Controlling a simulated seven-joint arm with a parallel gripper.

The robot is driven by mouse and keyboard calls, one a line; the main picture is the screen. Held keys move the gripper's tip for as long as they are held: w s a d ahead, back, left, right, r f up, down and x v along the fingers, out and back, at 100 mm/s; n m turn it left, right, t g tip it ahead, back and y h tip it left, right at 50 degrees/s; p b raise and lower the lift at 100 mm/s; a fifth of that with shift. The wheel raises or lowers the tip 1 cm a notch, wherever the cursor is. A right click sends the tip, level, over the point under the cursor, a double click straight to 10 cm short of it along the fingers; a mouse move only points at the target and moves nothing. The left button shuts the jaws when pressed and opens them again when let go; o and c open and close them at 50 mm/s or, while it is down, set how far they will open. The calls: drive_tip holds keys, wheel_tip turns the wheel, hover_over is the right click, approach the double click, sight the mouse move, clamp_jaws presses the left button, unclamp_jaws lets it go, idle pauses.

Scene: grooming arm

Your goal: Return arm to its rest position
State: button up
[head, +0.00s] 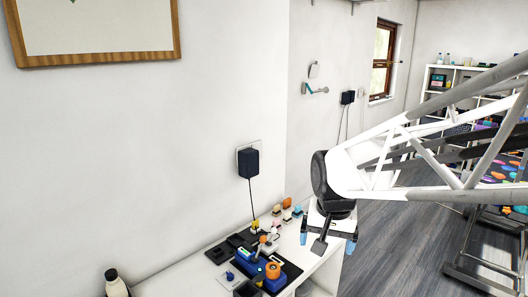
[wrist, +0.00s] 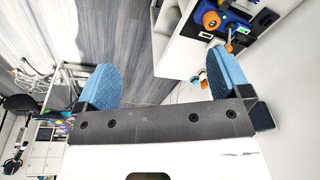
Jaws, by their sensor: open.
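My arm reaches in from the right in the head view, and my gripper (head: 329,238) hangs at its end, over the right end of the white table. Its two blue fingers stand well apart. In the wrist view my gripper (wrist: 162,85) shows both blue finger pads spread, with nothing between them. Beyond the gap lie the grey wood floor (wrist: 140,45) and the side of the white table (wrist: 180,50).
The white table (head: 180,283) holds a blue tool holder (head: 246,262), an orange roll (head: 273,270) and several small tools. A dark bottle (head: 115,284) stands at the lower left. A black wall adapter (head: 248,163) hangs above. Shelves (head: 440,82) stand at the back right.

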drive_tip(key=s+d+n, duration=0.1)
drive_tip(key=s+d, duration=0.1)
drive_tip(key=s, duration=0.7)
drive_tip(key=s+d+n, duration=0.1)
drive_tip(key=s+d, duration=0.1)
drive_tip(key=s, duration=0.6)
drive_tip(key=shift+s+d+f+n+t, duration=0.3)
drive_tip(key=shift+s+f+n+t, duration=0.1)
